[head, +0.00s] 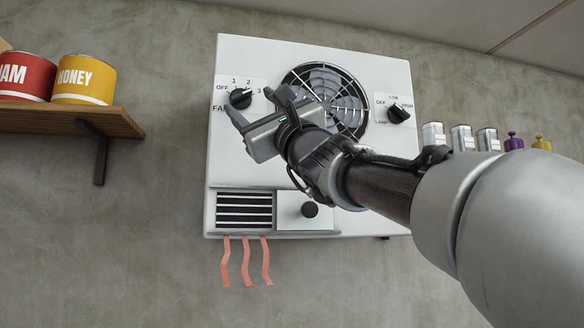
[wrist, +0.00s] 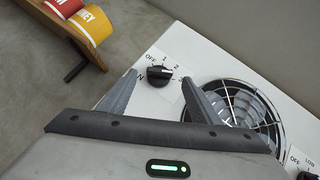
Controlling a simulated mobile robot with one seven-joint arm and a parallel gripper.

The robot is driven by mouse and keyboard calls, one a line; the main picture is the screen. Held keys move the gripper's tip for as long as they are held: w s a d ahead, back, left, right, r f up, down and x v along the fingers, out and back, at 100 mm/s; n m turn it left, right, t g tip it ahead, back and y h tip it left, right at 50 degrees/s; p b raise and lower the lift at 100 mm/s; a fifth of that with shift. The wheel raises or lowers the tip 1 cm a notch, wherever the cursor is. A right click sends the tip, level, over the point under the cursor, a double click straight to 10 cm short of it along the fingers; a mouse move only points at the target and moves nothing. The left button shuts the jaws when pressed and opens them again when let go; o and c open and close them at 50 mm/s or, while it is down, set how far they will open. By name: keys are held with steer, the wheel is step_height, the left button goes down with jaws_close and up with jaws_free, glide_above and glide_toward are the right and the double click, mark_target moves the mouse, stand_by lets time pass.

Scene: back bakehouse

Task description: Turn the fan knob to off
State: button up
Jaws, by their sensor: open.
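The fan knob (head: 240,98) is a round black knob at the upper left of a white wall panel (head: 226,160). OFF is printed at its left, with 1, 2 and 3 running round to the right. Its grip bar seems to point to the upper right, towards 2 or 3; I cannot tell which. My gripper (head: 258,104) is open and empty just in front of the panel. In the wrist view, the knob (wrist: 158,76) shows between my two spread fingertips (wrist: 160,79), apart from both. Part of the FAN label is hidden.
A round fan grille (head: 345,88) lies right of the knob, behind my gripper. The lamp knob (head: 399,113) is farther right. A vent (head: 244,210) with pink ribbons and a black round knob (head: 310,210) are below. A shelf (head: 125,120) with tins is at left.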

mark_target(242, 96)
steer(key=shift+p+x, duration=0.65)
steer(key=shift+x, duration=1.3)
steer(key=c, duration=1)
steer(key=shift+g, duration=0.3)
steer(key=shift+c, duration=0.2)
